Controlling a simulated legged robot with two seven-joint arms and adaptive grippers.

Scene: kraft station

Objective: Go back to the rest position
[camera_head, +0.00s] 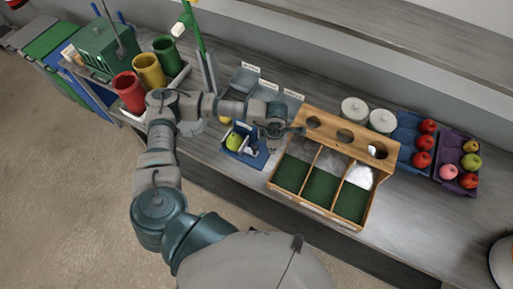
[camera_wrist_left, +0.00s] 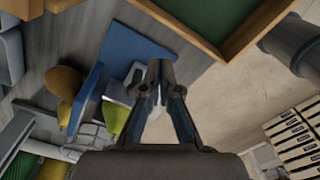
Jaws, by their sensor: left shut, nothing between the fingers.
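My left arm reaches in from the left over the table (camera_head: 400,225). My left gripper (camera_head: 292,131) is above the table, between a small blue tray (camera_head: 257,160) and the left end of a wooden divided box (camera_head: 377,190). In the left wrist view the gripper (camera_wrist_left: 160,75) has its fingertips together with nothing between them. The blue tray (camera_wrist_left: 135,42) shows beside the gripper there, with a green pear (camera_wrist_left: 115,118) and a brownish pear (camera_wrist_left: 65,82) to the left. My right gripper is not in view.
The wooden box has three compartments with green floors. Blue (camera_head: 407,128) and purple (camera_head: 448,157) crates with fruit stand at the right, near two white canisters (camera_head: 354,108). Red (camera_head: 129,92), yellow (camera_head: 149,70) and green (camera_head: 167,54) cups stand at the left. The front right of the table is clear.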

